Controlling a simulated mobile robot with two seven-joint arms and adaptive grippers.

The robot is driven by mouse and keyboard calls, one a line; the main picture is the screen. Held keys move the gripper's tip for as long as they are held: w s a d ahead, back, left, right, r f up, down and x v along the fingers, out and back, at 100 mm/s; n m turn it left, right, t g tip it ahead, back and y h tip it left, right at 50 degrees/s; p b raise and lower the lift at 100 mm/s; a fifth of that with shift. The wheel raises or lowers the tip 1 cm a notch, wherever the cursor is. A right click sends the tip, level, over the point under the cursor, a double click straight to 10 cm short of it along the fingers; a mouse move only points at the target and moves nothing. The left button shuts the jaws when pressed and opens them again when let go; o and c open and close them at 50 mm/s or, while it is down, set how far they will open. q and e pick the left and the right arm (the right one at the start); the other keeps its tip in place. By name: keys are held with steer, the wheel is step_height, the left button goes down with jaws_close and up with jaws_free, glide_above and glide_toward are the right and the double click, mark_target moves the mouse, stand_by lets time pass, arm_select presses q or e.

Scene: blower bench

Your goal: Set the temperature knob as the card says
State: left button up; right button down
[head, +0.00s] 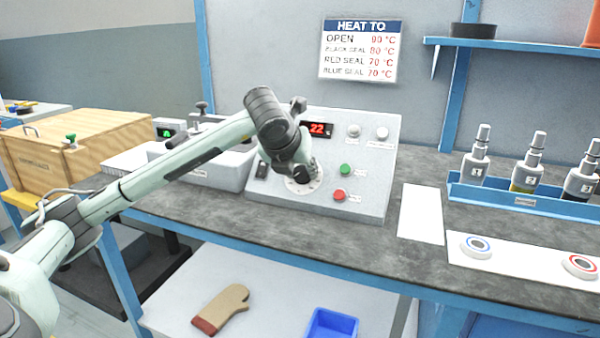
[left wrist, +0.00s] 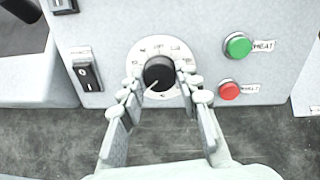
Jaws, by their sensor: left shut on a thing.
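The temperature knob (left wrist: 159,73) is black with a pale pointer line, set in a white marked dial on the sloped control panel (head: 370,185). In the left wrist view its pointer runs toward the lower left; the scale numbers are too small to read. My left gripper (left wrist: 161,84) has its fingers on both sides of the knob and is shut on it. The card (head: 358,50) reads HEAT TO: open 90, black seal 80, red seal 70, blue seal 70 °C. My right gripper is out of view.
The red display (head: 317,129) reads 22. A green button (head: 345,170) and red button (head: 339,195) sit right of the knob, and a black rocker switch (left wrist: 87,75) left. Bottles stand in a blue rack (head: 520,200). A blue-ringed disc (head: 476,246) and red-ringed disc (head: 580,266) lie in front.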

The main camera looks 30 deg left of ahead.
arm_select(q)
steer(key=m+b, duration=0.5)
steer(key=m, duration=0.3)
steer(key=shift+f+m, duration=0.15)
steer(key=shift+m, duration=0.15)
steer(key=m, duration=0.2)
steer(key=shift+s+m+b, duration=0.1)
steer(key=shift+m+b, duration=0.25)
steer(key=shift+m, duration=0.95)
steer(key=shift+m+t, duration=0.3)
steer(key=shift+m, duration=0.6)
steer(key=shift+m+h, duration=0.3)
steer(key=shift+m, duration=0.5)
steer(key=shift+m+b, duration=0.3)
steer(key=shift+m, duration=1)
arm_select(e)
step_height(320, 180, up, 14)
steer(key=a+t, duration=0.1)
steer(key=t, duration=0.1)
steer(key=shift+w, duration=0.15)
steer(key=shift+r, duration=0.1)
